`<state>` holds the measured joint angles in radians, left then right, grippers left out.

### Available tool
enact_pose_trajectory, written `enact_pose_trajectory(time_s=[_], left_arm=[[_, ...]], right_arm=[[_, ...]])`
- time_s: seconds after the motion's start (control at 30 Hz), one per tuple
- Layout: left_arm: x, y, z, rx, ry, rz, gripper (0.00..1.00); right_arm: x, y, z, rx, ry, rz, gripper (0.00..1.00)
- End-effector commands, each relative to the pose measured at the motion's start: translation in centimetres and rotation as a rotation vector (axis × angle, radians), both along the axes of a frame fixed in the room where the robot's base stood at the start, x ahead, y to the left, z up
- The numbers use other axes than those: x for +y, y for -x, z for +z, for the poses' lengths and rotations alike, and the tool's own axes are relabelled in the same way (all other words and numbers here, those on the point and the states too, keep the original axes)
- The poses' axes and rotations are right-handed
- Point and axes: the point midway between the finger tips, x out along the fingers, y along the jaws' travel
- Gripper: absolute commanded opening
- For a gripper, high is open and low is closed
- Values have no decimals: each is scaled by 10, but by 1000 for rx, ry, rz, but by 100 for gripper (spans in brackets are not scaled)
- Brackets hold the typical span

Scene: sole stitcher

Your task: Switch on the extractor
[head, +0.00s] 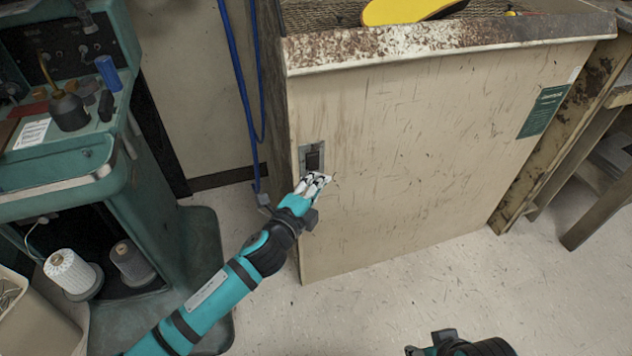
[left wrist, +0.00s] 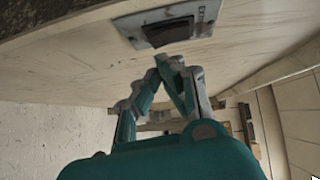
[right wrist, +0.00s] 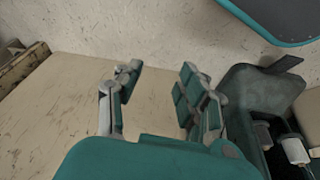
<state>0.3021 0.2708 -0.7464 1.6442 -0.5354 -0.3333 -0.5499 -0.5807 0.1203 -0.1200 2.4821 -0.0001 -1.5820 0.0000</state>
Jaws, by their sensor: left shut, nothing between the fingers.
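The extractor is a scuffed cream cabinet (head: 420,150) with a rusty top rim. Its dark rocker switch (head: 313,158) sits in a grey metal plate on the front panel, near the left edge. The switch (left wrist: 170,32) also shows at the top of the left wrist view. My left gripper (head: 316,181) is shut and empty, its fingertips just below the switch in the head view. In the left wrist view the closed fingertips (left wrist: 172,64) are close to the plate; I cannot tell whether they touch, nor the switch's position. My right gripper (right wrist: 156,82) is open and empty.
A green machine (head: 60,190) with an oil can (head: 67,108) and thread spools (head: 72,272) stands at the left. Blue cables (head: 240,90) hang beside the cabinet. A yellow sole-shaped piece (head: 405,10) lies on the mesh top. The floor in front is clear.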

Motion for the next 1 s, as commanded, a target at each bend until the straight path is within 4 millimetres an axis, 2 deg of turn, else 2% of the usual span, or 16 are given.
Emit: enact_pose_trajectory(time_s=[0.17, 0.57, 0.63, 0.8, 1.0], left_arm=[[4, -11, -2, 1, 0, 0, 0], [4, -12, -3, -3, -1, 0, 0], [5, -13, -5, -12, -4, 0, 0], [6, -18, -7, -61, -17, 0, 0], [6, -18, -4, -57, -18, 0, 0]], right_arm=[[0, 0, -3, 0, 0, 0, 40], [0, 0, -5, -1, 0, 0, 40], [2, -8, -7, -38, -8, 3, 40], [13, -45, -4, -212, -43, 17, 40], [13, -43, -1, -199, -41, 17, 40]])
